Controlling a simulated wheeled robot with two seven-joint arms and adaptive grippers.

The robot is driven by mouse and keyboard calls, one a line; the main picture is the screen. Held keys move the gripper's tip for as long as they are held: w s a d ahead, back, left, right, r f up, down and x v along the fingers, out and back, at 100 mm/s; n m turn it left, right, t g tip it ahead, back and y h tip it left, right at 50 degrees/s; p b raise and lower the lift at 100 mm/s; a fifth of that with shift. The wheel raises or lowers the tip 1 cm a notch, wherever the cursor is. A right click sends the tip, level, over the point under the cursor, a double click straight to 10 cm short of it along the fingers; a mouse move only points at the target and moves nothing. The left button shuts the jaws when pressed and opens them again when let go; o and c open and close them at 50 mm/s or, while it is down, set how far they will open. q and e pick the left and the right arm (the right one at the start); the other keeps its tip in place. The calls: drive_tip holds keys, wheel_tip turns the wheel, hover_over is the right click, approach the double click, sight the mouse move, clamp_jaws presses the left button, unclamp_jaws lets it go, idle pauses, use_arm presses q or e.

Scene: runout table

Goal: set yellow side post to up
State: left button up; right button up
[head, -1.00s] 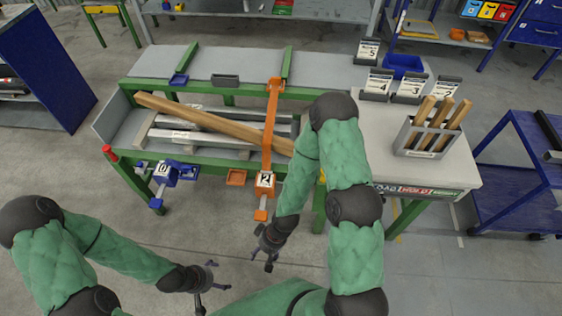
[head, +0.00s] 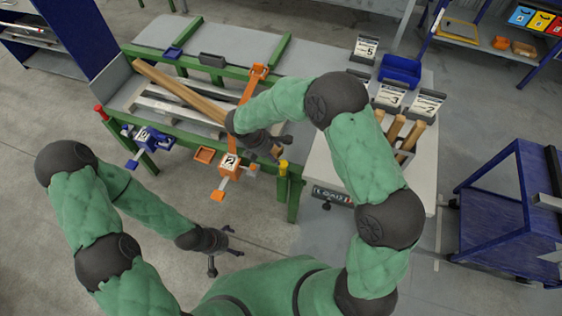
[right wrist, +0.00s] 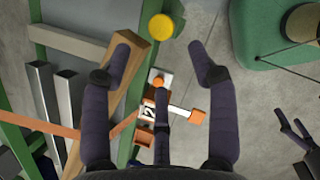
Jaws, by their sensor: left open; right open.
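The yellow side post (head: 283,167) has a round yellow cap and sits at the right end of the green table's front rail. I cannot tell how high it stands. Its cap (right wrist: 160,27) also shows in the right wrist view, just beyond and between my fingertips. My right gripper (head: 279,148) is open and empty above the front rail, near the post and apart from it. It also shows in the right wrist view (right wrist: 160,52). My left gripper (head: 227,248) is open and empty, low in front of the table.
An orange clamp (head: 230,168) marked 2 sits left of the post, its orange strap crossing the table. A wooden beam (head: 175,90) lies across metal bars. A blue clamp (head: 148,140) and red post (head: 100,112) are farther left. A grey side table (head: 322,165) stands right.

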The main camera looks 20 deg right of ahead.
sight(282, 163)
drive_tip(key=b+x, duration=0.2)
drive_tip(key=x, duration=0.7)
drive_tip(key=shift+f, duration=0.2)
clamp_jaws()
